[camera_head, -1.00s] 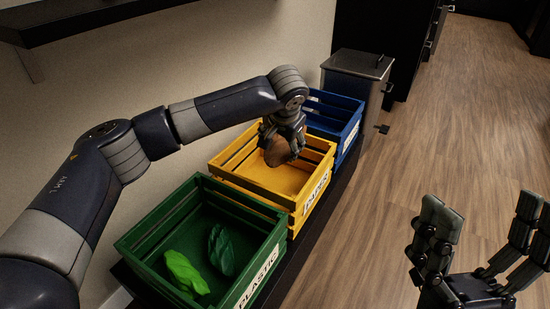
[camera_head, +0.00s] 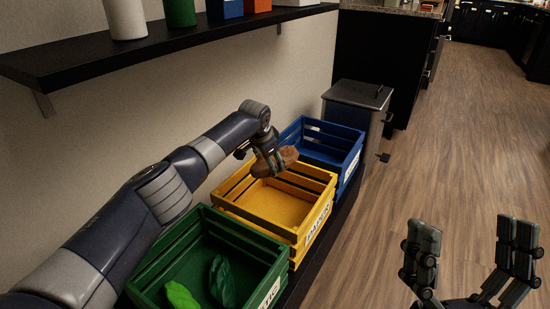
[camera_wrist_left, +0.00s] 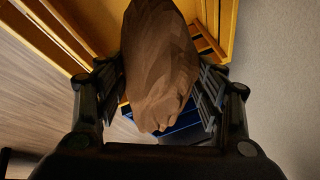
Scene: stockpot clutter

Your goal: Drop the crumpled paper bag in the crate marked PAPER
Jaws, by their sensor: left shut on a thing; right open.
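The crumpled brown paper bag (camera_head: 288,156) is held in my left gripper (camera_head: 272,160), above the back part of the yellow crate. In the left wrist view the bag (camera_wrist_left: 158,65) sits between the two fingers (camera_wrist_left: 160,95), with yellow crate slats behind it. The yellow crate (camera_head: 262,234) has a white label (camera_head: 317,222) on its front that reads PAPER. The inside floor of the crate that shows is bare. My right gripper (camera_head: 470,260) is open and empty at the lower right, over the wood floor and away from the crates.
A green crate (camera_head: 215,215) with bright and dark green items stands nearer. A blue crate (camera_head: 344,162) stands beyond the yellow one. A grey lidded bin (camera_head: 360,95) is behind it. A dark shelf (camera_head: 150,45) with containers hangs on the wall above. Floor at right is clear.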

